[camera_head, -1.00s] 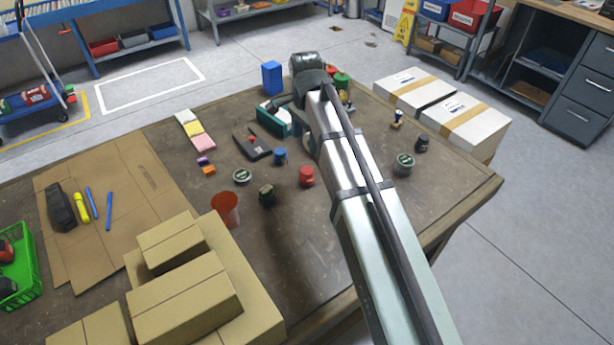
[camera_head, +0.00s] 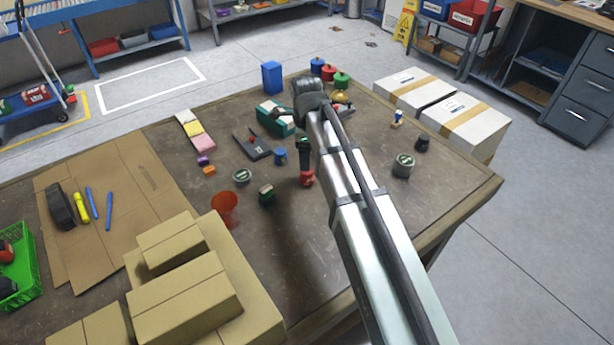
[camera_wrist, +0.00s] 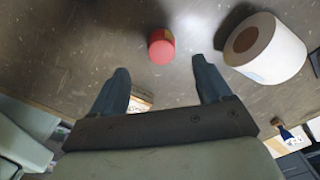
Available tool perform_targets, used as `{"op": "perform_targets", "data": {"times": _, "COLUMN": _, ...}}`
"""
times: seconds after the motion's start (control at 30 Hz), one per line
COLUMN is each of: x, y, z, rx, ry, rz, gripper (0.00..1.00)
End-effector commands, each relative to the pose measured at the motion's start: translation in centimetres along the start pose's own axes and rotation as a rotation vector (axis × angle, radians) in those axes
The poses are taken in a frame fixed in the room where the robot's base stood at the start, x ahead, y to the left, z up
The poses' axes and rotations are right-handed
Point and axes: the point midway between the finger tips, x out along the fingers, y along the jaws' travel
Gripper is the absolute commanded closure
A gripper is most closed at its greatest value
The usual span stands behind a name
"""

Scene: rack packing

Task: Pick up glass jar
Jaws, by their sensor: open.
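My gripper (camera_wrist: 160,70) is open and empty in the wrist view, its two dark fingers spread apart. A red-topped round container (camera_wrist: 161,45) lies beyond the fingertips, between their lines. In the head view my gripper (camera_head: 304,150) hangs close to the red container (camera_head: 306,179) and partly hides it; I cannot tell whether they touch. No item is clearly a glass jar. Candidates are the red container, a small dark jar (camera_head: 266,193), a grey-lidded round container (camera_head: 241,176) and a larger one (camera_head: 402,165) at right.
A white ring-shaped item (camera_wrist: 265,48) is right of the fingers. An orange-red cup (camera_head: 224,208), blue container (camera_head: 280,157), black flat case (camera_head: 252,144) and teal box (camera_head: 275,118) are nearby. Cardboard boxes (camera_head: 185,300) fill the near left. The table's near-right part (camera_head: 430,195) is clear.

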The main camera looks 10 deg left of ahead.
Motion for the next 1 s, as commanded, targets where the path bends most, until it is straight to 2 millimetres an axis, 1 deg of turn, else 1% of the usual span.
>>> {"op": "perform_targets", "data": {"times": 0.03, "x": 0.8, "y": 0.0, "z": 0.0, "rx": 0.0, "ry": 0.0, "rz": 0.001, "gripper": 0.22}}
{"op": "perform_targets", "data": {"times": 0.1, "x": 1.6, "y": 0.0, "z": 0.0, "rx": -0.001, "ry": 0.0, "rz": 0.001, "gripper": 0.22}}
{"op": "perform_targets", "data": {"times": 0.23, "x": 2.5, "y": 0.0, "z": 0.0, "rx": -0.001, "ry": 0.0, "rz": 0.0, "gripper": 0.22}}
{"op": "perform_targets", "data": {"times": 0.53, "x": 3.5, "y": -0.1, "z": -0.1, "rx": -0.001, "ry": 0.0, "rz": 0.0, "gripper": 0.22}}
{"op": "perform_targets", "data": {"times": 0.67, "x": 4.8, "y": -0.1, "z": -0.2, "rx": -0.001, "ry": 0.0, "rz": 0.001, "gripper": 0.22}}
{"op": "perform_targets", "data": {"times": 0.9, "x": 7.6, "y": -0.1, "z": -0.3, "rx": -0.001, "ry": 0.0, "rz": 0.001, "gripper": 0.22}}
{"op": "perform_targets", "data": {"times": 1.0, "x": 8.0, "y": -0.2, "z": -0.3, "rx": -0.001, "ry": 0.0, "rz": 0.0, "gripper": 0.22}}
